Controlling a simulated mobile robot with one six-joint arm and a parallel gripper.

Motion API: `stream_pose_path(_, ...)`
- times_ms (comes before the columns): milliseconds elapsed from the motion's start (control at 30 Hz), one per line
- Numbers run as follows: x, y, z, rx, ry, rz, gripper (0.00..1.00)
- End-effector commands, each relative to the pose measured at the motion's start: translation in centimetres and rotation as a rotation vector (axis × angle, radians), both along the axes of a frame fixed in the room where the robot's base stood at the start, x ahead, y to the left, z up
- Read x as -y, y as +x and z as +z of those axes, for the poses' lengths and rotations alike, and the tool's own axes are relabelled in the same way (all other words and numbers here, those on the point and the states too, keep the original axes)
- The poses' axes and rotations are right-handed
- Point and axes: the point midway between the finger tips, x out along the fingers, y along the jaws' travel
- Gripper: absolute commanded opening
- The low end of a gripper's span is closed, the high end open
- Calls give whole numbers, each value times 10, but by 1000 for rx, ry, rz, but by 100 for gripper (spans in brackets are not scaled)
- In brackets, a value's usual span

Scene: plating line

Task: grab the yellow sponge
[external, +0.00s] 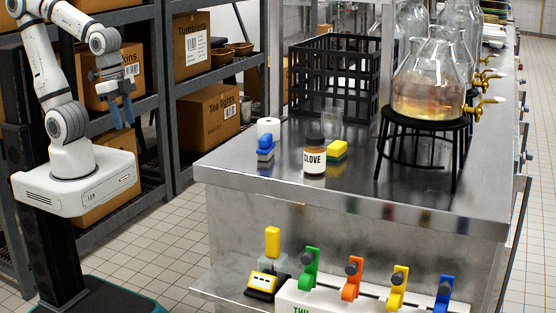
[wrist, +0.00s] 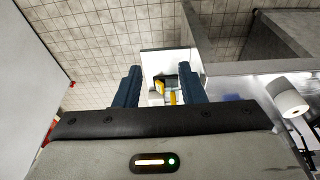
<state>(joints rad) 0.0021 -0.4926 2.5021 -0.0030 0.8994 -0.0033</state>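The yellow sponge (external: 338,148), with a green lower layer, lies on the steel counter just right of and behind the brown clove jar (external: 314,158). I cannot make it out in the wrist view. My gripper (external: 121,113) hangs fingers down at the left, in front of the shelving, well away from the sponge.
A blue sponge-like block (external: 265,146) and a white roll (external: 268,128) stand left of the jar. A clear glass (external: 332,121) and black crate (external: 303,72) are behind. A black stand (external: 427,121) with a glass dispenser is right. The counter's front left is clear.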

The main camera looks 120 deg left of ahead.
Motion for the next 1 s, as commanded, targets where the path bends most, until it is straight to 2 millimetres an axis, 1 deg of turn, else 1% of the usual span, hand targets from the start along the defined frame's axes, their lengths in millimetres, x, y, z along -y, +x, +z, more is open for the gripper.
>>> stream_pose_path(167,0,0,0,0,0,0,37)
stream_pose_path(700,0,0,0,0,0,0,81)
stream_pose_path(767,0,0,0,0,0,0,85)
stream_pose_path(1000,0,2,2,0,0,0,85)
